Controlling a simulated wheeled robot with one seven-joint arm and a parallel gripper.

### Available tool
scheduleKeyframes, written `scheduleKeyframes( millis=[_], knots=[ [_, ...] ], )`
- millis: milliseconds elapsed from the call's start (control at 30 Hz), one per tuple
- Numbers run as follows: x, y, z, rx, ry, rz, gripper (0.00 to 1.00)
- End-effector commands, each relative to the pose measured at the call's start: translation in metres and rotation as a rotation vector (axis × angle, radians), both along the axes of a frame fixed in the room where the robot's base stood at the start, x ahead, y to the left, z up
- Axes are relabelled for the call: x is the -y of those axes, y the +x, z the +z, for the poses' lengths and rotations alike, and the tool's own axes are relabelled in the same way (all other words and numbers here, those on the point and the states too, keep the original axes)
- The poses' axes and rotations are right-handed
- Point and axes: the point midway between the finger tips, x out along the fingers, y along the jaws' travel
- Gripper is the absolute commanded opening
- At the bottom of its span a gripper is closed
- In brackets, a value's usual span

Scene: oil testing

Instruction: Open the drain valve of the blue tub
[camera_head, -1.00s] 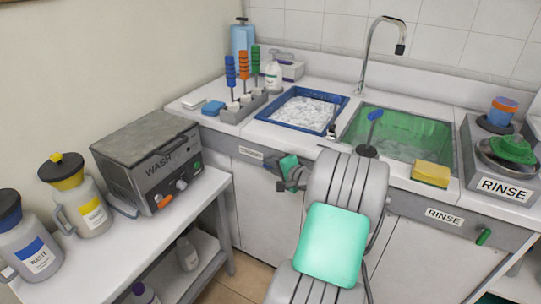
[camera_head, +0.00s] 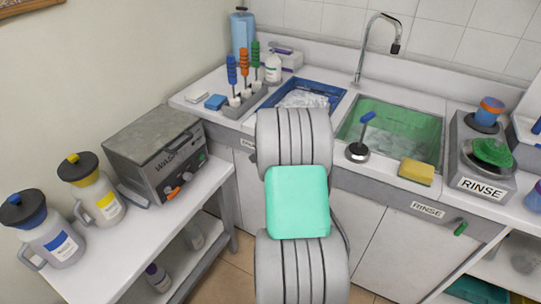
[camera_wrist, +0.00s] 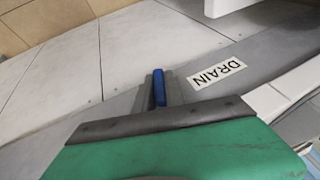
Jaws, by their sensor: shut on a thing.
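The blue tub (camera_head: 318,85) is set into the counter with foamy liquid in it, partly hidden behind my arm in the head view. Its blue drain valve handle (camera_wrist: 159,86) shows in the wrist view, on the grey front strip beside the DRAIN label (camera_wrist: 215,75). My gripper (camera_wrist: 160,90) is shut on this handle, with a grey finger on each side. How far the handle is turned is hard to tell.
A green basin (camera_head: 437,130) with a yellow sponge (camera_head: 416,171) and a blue-handled plunger (camera_head: 358,151) lies to the right. A green valve handle (camera_head: 461,228) is below it. A side bench with a wash machine (camera_head: 158,150) and waste jugs (camera_head: 50,240) stands left.

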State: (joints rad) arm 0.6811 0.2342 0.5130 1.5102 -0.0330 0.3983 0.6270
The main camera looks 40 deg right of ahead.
Motion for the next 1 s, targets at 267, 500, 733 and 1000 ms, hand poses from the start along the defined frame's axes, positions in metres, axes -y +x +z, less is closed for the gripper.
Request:
scheduleKeyframes(
  millis=[267, 500, 733, 1000],
  knots=[
    [-0.0016, 0.0011, -0.0006, -0.183, -0.064, 0.004, 0.00],
    [-0.0010, -0.0001, -0.0016, -0.269, -0.093, 0.002, 0.00],
    [-0.0004, -0.0006, -0.0020, -0.294, -0.103, 0.000, 0.00],
    [-0.0001, -0.0012, -0.0023, -0.296, -0.103, 0.000, 0.00]
  ],
)
